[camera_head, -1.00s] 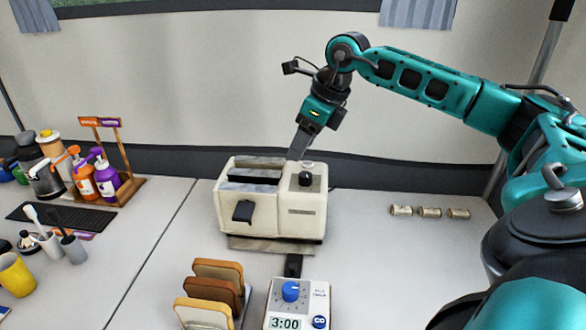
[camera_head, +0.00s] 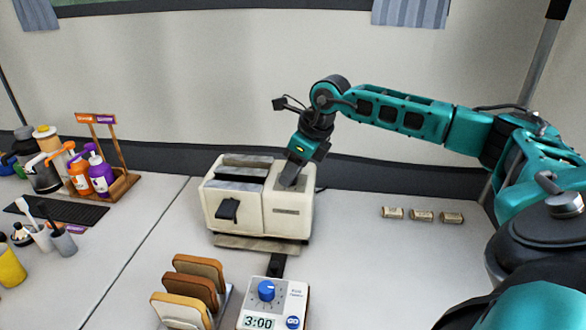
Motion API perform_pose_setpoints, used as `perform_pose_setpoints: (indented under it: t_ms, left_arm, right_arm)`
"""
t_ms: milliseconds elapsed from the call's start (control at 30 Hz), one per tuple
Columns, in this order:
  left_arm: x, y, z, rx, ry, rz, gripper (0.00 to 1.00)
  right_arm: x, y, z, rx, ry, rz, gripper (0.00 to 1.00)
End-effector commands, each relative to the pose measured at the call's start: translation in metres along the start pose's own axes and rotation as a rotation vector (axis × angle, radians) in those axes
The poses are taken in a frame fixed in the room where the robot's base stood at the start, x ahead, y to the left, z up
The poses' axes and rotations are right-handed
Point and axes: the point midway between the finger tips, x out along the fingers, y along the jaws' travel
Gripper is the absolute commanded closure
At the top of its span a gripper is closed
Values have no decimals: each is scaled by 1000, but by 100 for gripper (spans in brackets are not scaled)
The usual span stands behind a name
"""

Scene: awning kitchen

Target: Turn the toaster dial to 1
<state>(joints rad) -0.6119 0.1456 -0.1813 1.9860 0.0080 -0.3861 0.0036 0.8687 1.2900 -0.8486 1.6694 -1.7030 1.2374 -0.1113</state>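The cream toaster (camera_head: 285,222) stands on the counter in the middle of the view, with two dark slots on top and a dark lever on its front left. My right gripper (camera_head: 291,181) points down onto the top of the toaster's right end. Its fingers cover the spot where the black dial sits, so the dial and its setting are hidden. I cannot tell whether the fingers are open or shut, or whether they touch the dial. My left gripper is not in view.
A timer (camera_head: 275,292) with a blue knob reads 3:00 in front of the toaster, beside a rack of bread slices (camera_head: 197,285). Several small corks (camera_head: 421,215) lie to the right. Bottles (camera_head: 99,175) and cups stand at the left.

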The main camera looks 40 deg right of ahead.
Motion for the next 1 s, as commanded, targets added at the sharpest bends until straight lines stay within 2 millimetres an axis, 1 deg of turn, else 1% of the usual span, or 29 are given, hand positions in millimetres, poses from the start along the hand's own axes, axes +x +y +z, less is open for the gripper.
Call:
perform_pose_setpoints:
  t_ms: [33, 67, 400, 567, 767, 1000]
  left_arm:
    - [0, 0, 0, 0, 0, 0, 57]
    - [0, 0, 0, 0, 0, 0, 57]
    - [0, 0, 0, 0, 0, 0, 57]
    - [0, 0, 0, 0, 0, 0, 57]
    - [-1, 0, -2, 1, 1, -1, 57]
    - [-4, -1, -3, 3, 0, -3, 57]
  right_arm:
    - [0, 0, 0, 0, 0, 0, 61]
    - [0, 0, 0, 0, 0, 0, 64]
    - [0, 0, 0, 0, 0, 0, 97]
    - [-1, 0, 0, -5, 0, 2, 98]
    - [-1, 0, 0, -53, 0, 24, 98]
    - [-1, -2, 1, -200, -1, 84, 98]
